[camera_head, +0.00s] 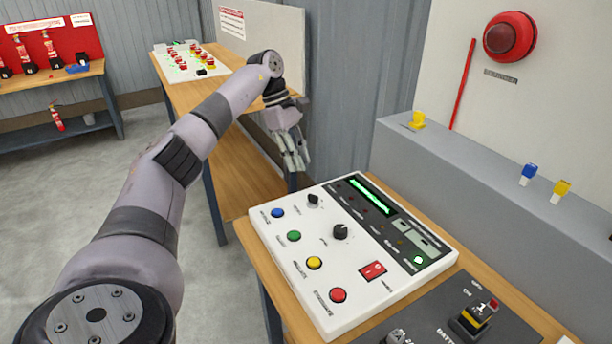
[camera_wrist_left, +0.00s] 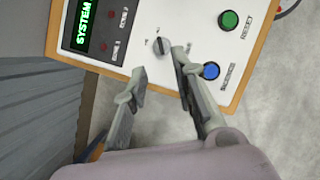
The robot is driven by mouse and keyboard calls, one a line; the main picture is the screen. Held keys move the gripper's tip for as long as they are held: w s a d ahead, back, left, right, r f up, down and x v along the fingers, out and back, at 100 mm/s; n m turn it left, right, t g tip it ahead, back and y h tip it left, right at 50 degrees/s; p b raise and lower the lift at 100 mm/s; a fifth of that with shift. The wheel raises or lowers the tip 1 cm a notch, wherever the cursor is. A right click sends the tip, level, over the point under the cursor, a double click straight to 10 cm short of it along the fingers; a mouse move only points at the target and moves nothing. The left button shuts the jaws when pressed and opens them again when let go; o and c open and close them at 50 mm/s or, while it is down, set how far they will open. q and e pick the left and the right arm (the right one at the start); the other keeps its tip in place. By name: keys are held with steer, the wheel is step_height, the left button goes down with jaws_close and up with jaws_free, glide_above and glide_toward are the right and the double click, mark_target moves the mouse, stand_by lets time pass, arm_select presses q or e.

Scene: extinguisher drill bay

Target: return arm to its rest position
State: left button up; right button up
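My left arm (camera_head: 210,115) reaches in from the left of the head view. My left gripper (camera_head: 297,160) hangs in the air beyond the far left corner of the white control panel (camera_head: 345,265), fingers pointing down. In the left wrist view my left gripper (camera_wrist_left: 159,62) has its two fingers apart with nothing between them. The panel's small black knob (camera_wrist_left: 161,45) and blue button (camera_wrist_left: 210,70) show past the fingertips. No contact with the panel shows. My right gripper is not in view.
The panel stands on a wooden table (camera_head: 262,270) beside a dark battery switch plate (camera_head: 440,315). A grey ledge (camera_head: 470,165) with yellow and blue pieces runs along the right wall. A second wooden bench (camera_head: 185,90) stands behind the arm. Grey floor (camera_head: 60,200) is clear at left.

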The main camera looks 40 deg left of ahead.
arm_select(q)
steer(key=shift+v, duration=1)
